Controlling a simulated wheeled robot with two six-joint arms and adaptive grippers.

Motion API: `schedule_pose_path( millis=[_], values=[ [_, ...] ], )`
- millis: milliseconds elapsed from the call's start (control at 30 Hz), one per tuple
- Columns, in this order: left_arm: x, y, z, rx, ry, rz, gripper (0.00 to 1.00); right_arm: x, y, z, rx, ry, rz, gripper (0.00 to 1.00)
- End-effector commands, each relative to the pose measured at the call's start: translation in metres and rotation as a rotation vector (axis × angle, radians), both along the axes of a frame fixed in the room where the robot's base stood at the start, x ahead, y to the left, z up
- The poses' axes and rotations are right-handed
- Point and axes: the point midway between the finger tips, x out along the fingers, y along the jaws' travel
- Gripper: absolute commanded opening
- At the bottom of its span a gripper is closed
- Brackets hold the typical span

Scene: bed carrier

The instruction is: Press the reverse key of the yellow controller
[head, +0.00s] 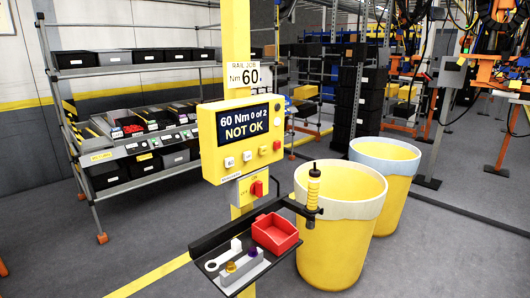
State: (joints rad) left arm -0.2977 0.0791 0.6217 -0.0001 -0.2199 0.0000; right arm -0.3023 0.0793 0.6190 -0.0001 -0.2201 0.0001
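The yellow controller (207,150) is mounted on a yellow post in the middle of the head view. Its dark screen (244,123) reads "60 Nm 0 of 2 NOT OK". A red switch (257,188) sits on a box under the controller. Neither of my grippers is in view.
A dark shelf (204,243) below the controller holds a red bin (275,233), a wrench and small parts. A yellow-and-black tool (313,185) stands upright at its right. Two yellow barrels (340,245) (392,205) stand to the right. A rack with bins (92,59) is behind left.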

Motion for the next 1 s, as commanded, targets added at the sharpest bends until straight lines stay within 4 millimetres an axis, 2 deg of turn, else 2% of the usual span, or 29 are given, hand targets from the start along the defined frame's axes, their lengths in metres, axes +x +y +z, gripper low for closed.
schedule_pose_path(
  millis=[367,467,633,1000],
  values=[
    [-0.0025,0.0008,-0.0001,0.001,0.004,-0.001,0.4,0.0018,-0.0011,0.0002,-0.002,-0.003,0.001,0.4],
    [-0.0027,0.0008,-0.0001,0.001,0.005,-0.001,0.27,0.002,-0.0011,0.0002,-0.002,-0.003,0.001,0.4],
    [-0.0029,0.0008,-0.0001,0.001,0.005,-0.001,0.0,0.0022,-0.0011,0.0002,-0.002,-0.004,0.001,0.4],
    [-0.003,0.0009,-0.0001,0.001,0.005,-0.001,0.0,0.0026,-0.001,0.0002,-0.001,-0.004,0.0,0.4]
  ],
)
